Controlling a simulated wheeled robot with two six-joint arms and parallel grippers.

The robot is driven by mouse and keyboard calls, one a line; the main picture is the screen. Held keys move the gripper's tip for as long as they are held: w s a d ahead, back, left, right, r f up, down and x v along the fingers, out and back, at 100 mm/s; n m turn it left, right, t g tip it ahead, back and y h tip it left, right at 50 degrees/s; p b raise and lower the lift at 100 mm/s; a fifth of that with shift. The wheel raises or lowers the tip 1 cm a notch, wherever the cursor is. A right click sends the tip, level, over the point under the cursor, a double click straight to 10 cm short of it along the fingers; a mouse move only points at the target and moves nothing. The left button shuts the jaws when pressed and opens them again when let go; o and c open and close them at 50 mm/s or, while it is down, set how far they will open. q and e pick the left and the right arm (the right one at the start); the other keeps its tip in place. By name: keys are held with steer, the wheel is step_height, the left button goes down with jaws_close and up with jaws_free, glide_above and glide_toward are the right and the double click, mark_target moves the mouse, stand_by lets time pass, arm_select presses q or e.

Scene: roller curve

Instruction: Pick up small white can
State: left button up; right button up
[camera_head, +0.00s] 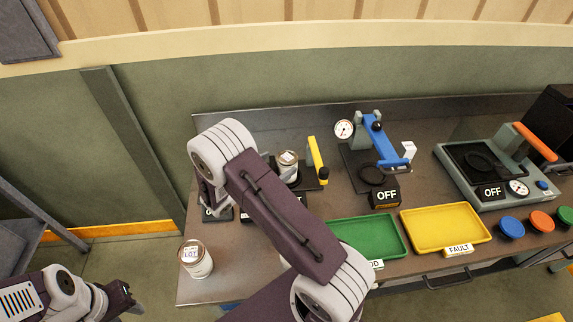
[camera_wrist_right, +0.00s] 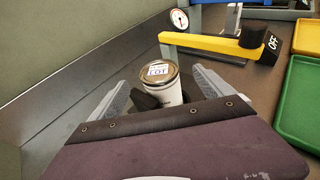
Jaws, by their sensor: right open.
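A small white can (camera_head: 289,168) with a label on its lid stands at the station with the yellow lever, towards the back of the bench. In the right wrist view the can (camera_wrist_right: 165,88) stands upright between the two grey fingers of my right gripper (camera_wrist_right: 158,80). The fingers are open on either side of it, with a visible gap at least on the left. In the head view my right arm hides this gripper's fingers. A second white can (camera_head: 196,260) stands at the bench's front left corner. My left gripper (camera_head: 122,298) is low at the left, away from both cans; its jaws are unclear.
The yellow lever (camera_head: 317,160) rises right beside the can. A blue-levered press (camera_head: 382,140) and a grey machine with an orange handle (camera_head: 500,165) stand further right. Green (camera_head: 370,238) and yellow (camera_head: 445,228) trays and coloured buttons (camera_head: 541,221) lie along the front.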

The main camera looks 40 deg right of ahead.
mark_target(285, 159)
steer(key=shift+w+d+f, duration=0.5)
steer(key=shift+w+d, duration=0.1)
steer(key=shift+d, duration=0.25)
steer(key=shift+d+r, duration=0.1)
steer(key=shift+d, duration=0.1)
steer(key=shift+d+f+p, duration=0.2)
steer(key=shift+d+p, duration=0.7)
steer(key=shift+d, duration=0.25)
steer(key=shift+x, duration=1.05)
steer(key=shift+w+f, duration=0.2)
steer(key=shift+f, duration=0.1)
steer(key=shift+s+a+r, duration=0.15)
steer(key=shift+a, duration=0.05)
steer(key=c, duration=1.4)
arm_select(q)
step_height(285, 159, up, 2)
steer(key=shift+w+d+r, duration=0.1)
steer(key=shift+w+d, duration=0.05)
arm_select(e)
jaws_close()
